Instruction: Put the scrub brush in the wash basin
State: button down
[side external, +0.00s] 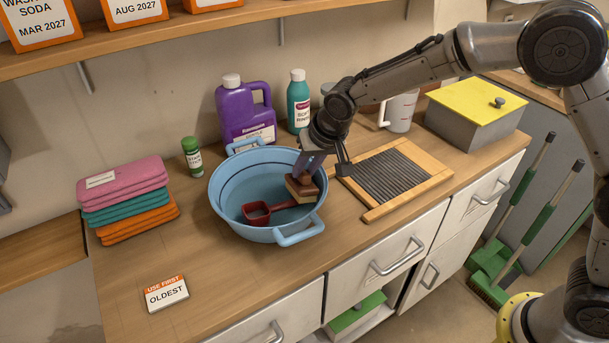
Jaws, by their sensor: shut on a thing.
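The blue wash basin (228,212) stands on the wooden counter, with a handle at its front right and another at its back left. My gripper (306,176) points down over the right side of the basin. It is shut on the scrub brush (302,188), a brown block with a paler lower part. The brush is within the basin's rim in the picture; I cannot tell whether it touches the basin. A dark red scoop (257,213) lies in the basin, its handle reaching toward the brush.
A washboard (395,178) lies right of the basin. A purple jug (246,112), teal bottle (298,100) and green-capped stick (192,155) stand behind. Folded towels (125,197) are at left, a yellow-lidded box (476,112) at right. The front left counter holds only a card (166,293).

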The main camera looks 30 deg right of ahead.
notch_tip(320, 180, up, 8)
jog(key=shift+f, duration=0.1)
jog(key=shift+r+n, duration=0.4)
jog(key=shift+r, duration=0.1)
jog(key=shift+s+a+n+y, duration=0.2)
jog(key=shift+n+y, duration=0.1)
jog(key=shift+n, duration=0.6)
jog(key=n, duration=0.1)
jog(key=s+a+f+n+y, duration=0.1)
jog(key=n, duration=0.1)
jog(key=shift+s, duration=0.25)
jog(key=s+d+r+n+g+y, duration=0.2)
jog(key=s+r+n+y, duration=0.15)
jog(key=s+n, duration=0.45)
jog(key=w+a+f, duration=0.1)
jog(key=w, duration=0.2)
jog(key=w+a+f+n, duration=0.1)
jog(key=w+f, duration=0.1)
jog(key=w, duration=0.1)
jog(key=w+a+f+n, duration=0.1)
jog(key=w+f, duration=0.1)
jog(key=w, duration=0.1)
jog(key=shift+w+a+y, duration=0.2)
jog(key=shift+w+y, duration=0.15)
send_over(278, 196)
notch_tip(278, 196, down, 5)
jog(key=shift+f+t, duration=0.3)
jog(key=shift+f, duration=1.65)
